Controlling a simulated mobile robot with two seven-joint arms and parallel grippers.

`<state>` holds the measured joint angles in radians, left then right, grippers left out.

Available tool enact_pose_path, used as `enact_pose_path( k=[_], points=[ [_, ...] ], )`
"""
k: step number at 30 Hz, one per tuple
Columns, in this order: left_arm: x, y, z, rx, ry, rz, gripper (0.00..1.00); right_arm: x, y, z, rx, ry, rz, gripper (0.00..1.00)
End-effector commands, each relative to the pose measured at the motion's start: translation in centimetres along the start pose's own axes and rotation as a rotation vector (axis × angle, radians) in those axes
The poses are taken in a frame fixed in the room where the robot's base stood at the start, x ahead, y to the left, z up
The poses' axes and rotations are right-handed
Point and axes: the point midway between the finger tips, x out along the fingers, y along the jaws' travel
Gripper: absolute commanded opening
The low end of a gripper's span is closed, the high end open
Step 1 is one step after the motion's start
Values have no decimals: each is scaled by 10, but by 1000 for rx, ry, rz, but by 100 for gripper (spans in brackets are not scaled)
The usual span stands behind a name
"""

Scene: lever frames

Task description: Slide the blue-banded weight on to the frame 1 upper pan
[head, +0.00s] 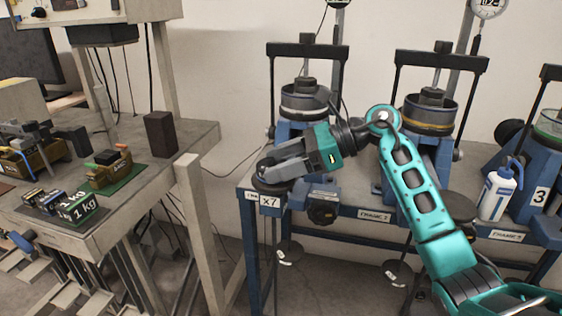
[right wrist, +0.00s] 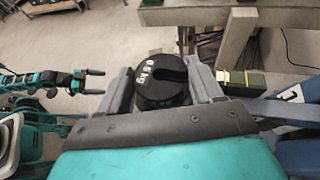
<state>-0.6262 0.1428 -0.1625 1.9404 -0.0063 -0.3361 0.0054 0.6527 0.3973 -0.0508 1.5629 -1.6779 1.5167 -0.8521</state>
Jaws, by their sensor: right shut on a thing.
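My right gripper (head: 268,173) is shut on a black slotted weight, which sits between its fingers in the right wrist view (right wrist: 158,84). White marks show on its top; I cannot make out a blue band. My left gripper (right wrist: 95,82) is open and empty in the right wrist view.
The blue lever frames stand in a row along the wall, with a white bottle (head: 497,192) near frame 3. Low hanging pans (head: 289,252) show below.

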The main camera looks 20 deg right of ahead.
Motion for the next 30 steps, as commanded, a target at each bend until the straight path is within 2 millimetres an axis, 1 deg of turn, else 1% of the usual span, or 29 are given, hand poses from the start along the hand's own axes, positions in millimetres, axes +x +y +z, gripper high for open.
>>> enact_pose_path(
  k=[1, 9, 10, 19, 23, 26, 29, 30],
  points=[
    [0, 0, 0, 0, -1, 0, 96, -1, 0, 2, -3, -4, -2, 68],
    [0, 0, 1, 0, -2, 0, 96, 0, 0, 1, -1, -2, -1, 94],
    [0, 0, 1, 0, -2, 0, 96, 0, 0, 1, -1, -2, -1, 95],
    [0, 0, 1, 0, -2, 1, 96, 0, 0, -1, 2, 2, 1, 95],
    [0, 0, 1, 0, -1, 1, 96, -2, 0, 3, -1, 1, -1, 95],
    [0, 0, 0, 0, -1, 1, 96, -6, -1, 14, -4, 1, -3, 95],
    [0, 0, 0, 0, -1, 1, 96, -14, 0, 32, -5, 1, -3, 95],
    [0, 0, 0, 0, -1, 1, 96, -18, -1, 41, -7, 1, -4, 95]
  ],
)
